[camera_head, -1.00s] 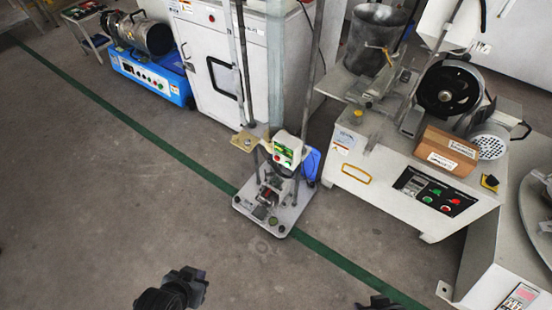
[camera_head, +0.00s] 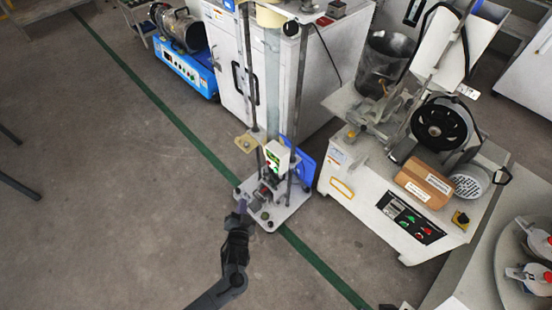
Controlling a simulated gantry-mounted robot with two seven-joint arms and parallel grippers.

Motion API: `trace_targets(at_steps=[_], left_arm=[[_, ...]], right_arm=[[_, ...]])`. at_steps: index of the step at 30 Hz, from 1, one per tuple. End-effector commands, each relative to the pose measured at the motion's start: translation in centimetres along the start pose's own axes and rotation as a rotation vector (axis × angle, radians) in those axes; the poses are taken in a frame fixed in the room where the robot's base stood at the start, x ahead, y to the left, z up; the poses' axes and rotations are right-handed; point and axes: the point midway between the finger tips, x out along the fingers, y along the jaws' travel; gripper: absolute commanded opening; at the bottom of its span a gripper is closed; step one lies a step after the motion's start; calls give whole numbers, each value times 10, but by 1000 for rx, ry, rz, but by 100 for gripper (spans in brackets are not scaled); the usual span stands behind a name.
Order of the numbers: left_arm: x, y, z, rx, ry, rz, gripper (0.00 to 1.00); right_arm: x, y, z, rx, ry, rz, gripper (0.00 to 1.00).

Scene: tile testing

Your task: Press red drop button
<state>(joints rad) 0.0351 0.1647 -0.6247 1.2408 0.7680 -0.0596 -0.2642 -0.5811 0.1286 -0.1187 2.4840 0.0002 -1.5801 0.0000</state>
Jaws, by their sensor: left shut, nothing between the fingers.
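The drop tester (camera_head: 272,213) stands on the floor in the middle of the view, a pale base plate with tall upright posts. Its small white control box (camera_head: 278,152) faces me and carries green and red marks; the red button is too small to make out surely. My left gripper (camera_head: 241,205) is shut and empty. In the picture it is just below and left of the control box, over the left front edge of the base plate; I cannot tell whether it touches. A dark sliver at the bottom edge may be my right gripper (camera_head: 392,306); its fingers are hidden.
A white machine (camera_head: 400,215) with its own green and red buttons stands to the right. A white cabinet (camera_head: 225,60) stands behind, with a blue machine (camera_head: 180,68) at the upper left.

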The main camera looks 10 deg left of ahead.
Motion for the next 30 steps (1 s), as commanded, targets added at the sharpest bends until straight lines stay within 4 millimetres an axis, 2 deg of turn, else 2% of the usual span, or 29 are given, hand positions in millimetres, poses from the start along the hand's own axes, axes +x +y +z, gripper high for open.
trace_targets(at_steps=[1,3,9,14,24,30], left_arm=[[6,-8,-16,1,17,-7,0],[12,-15,-30,-3,36,-15,0],[24,-28,-55,-11,65,-34,0],[26,-31,-61,-14,72,-38,0],[27,-31,-61,-15,72,-38,0],[32,-27,-64,-16,74,-39,0]], right_arm=[[-6,0,-2,1,0,0,43],[-8,0,-3,2,-1,-1,43],[-12,-4,-5,8,-2,-12,43],[-13,-5,-5,13,-1,-16,43],[-13,0,-4,2,-3,-2,43],[-6,0,-2,0,-3,-2,43]])
